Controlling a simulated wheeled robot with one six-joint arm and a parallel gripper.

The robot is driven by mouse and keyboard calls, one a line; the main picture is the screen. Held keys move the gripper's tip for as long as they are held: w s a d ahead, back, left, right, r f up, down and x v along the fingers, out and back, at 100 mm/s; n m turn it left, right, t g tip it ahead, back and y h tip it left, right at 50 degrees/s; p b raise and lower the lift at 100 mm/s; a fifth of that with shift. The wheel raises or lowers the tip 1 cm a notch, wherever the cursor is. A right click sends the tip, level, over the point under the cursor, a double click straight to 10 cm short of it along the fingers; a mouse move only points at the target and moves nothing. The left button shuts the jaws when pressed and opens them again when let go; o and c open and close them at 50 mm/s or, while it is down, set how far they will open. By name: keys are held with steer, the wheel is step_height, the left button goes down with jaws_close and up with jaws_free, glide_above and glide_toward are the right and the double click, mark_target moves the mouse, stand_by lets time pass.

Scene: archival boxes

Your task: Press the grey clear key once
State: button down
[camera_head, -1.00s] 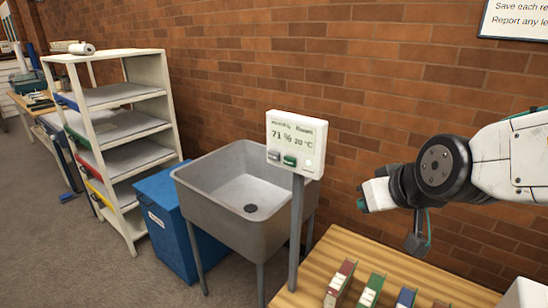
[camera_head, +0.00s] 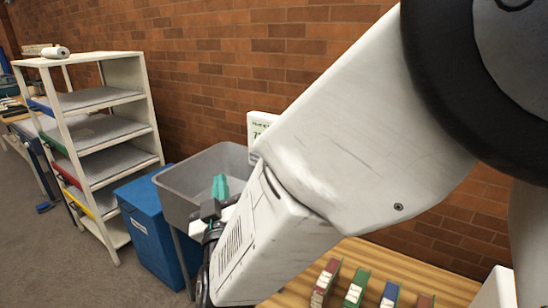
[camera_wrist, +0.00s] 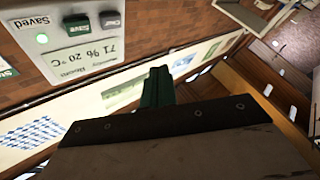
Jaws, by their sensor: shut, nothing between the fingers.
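The white display panel (camera_head: 256,122) is mostly hidden behind my arm in the head view. In the wrist view the panel (camera_wrist: 85,50) appears upside down at the upper left. Its grey clear key (camera_wrist: 111,25) is beside the green save key (camera_wrist: 77,28). A green light (camera_wrist: 41,39) is lit next to the word "Saved". The screen reads 71 % and 20 °C.
A white shelf rack (camera_head: 105,130) stands further left. Several coloured boxes stand on the wooden table (camera_head: 395,262) at the lower right.

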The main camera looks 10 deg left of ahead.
glide_toward(250, 155)
steer(key=shift+w+a+r, duration=0.3)
steer(key=shift+w+a, duration=0.2)
steer(key=shift+w, duration=0.15)
steer(key=shift+w+a+r, duration=0.3)
steer(key=shift+w+a, duration=0.15)
steer(key=shift+w, duration=0.25)
steer(key=shift+w+a+r, duration=0.3)
steer(key=shift+w+a, duration=0.2)
steer(key=shift+w, duration=0.15)
stand_by(0.8)
steer(key=shift+w+d, duration=0.2)
steer(key=shift+w, duration=0.25)
steer(key=shift+w+d, duration=0.15)
steer(key=shift+w, duration=0.25)
stand_by(0.6)
stand_by(0.3)
steer(key=shift+s+a, duration=0.35)
steer(key=shift+s, duration=0.45)
steer(key=shift+s+a, duration=0.3)
steer(key=shift+s, duration=0.5)
steer(key=shift+s+a, duration=0.35)
steer(key=shift+s, duration=0.4)
steer(key=shift+s+a, duration=0.3)
steer(key=shift+s, duration=0.5)
